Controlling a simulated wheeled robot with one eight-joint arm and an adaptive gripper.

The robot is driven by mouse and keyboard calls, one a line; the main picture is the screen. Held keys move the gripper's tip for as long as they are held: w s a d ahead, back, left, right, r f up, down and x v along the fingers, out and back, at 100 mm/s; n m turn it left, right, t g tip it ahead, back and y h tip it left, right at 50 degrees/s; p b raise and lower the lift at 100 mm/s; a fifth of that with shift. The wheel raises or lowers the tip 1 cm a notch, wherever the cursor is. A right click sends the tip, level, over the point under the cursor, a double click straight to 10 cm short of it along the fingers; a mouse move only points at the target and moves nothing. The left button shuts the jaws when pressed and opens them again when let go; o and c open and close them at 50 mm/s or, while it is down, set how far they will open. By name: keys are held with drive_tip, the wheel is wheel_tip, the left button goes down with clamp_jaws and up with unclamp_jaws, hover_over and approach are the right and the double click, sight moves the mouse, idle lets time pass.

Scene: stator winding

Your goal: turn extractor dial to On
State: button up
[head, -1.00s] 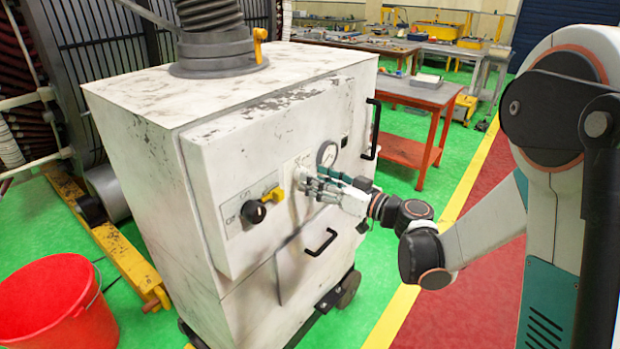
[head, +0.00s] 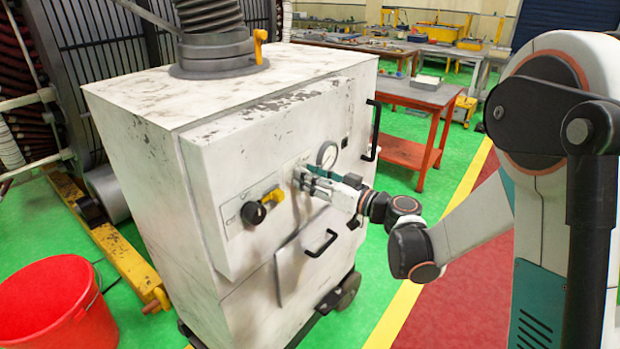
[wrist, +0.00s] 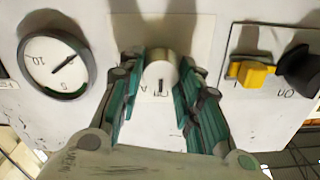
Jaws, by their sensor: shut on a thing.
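The extractor (head: 150,110) is a scuffed white cabinet with a front panel. My gripper (head: 298,177) is at this panel, left of and below the round gauge (head: 327,154). In the wrist view my gripper (wrist: 160,82) has its green-lined fingers on both sides of a pale round dial (wrist: 160,74) and is shut on it. A dark pointer line shows on the dial's face. Small letters sit on the plate below it, partly covered and hard to read. In the head view my fingers hide this dial.
A black knob (head: 253,212) and a yellow switch (head: 273,195) sit close by on the panel; an "On" label shows by the knob in the wrist view. Black handles (head: 320,243) stick out nearby. A red bucket (head: 58,305) stands at left.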

drive_tip(key=shift+w+d+f+m+b, duration=0.15)
drive_tip(key=shift+m+b, duration=1.25)
drive_tip(key=shift+m, duration=3.05)
drive_tip(key=shift+s+a+f+m+b, duration=0.15)
drive_tip(key=shift+m+b, duration=1.25)
drive_tip(key=shift+m, duration=3.05)
drive_tip(key=shift+w+d, duration=0.1)
drive_tip(key=o, duration=1)
drive_tip(key=shift+o, duration=0.2)
drive_tip(key=shift+d, duration=0.1)
